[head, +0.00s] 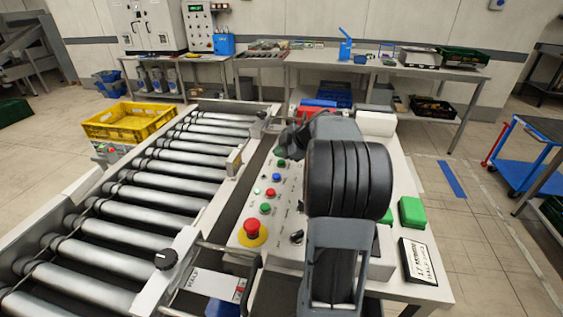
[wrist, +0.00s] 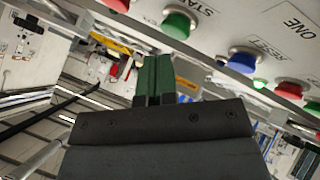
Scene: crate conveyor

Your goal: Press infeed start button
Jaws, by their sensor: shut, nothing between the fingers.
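A sloped control panel (head: 248,207) beside the roller conveyor carries a row of coloured buttons. In the wrist view a green button (wrist: 178,24) sits by a partly cut-off label starting "STA". A second green button (head: 265,208) is nearer the front of the panel; I cannot read which one is the infeed start. My gripper (wrist: 154,62) is shut and empty, its green-faced fingers together. In the wrist view the fingertips lie just left of and below the "STA" button, and contact is not visible. In the head view my arm hides much of the gripper.
A blue button (wrist: 243,58) labelled "RESET" and a red button (wrist: 289,90) are close by. A red mushroom button on a yellow base (head: 251,229) is at the panel's front. The conveyor rollers (head: 150,195) run along the left. A yellow crate (head: 128,122) stands beyond them.

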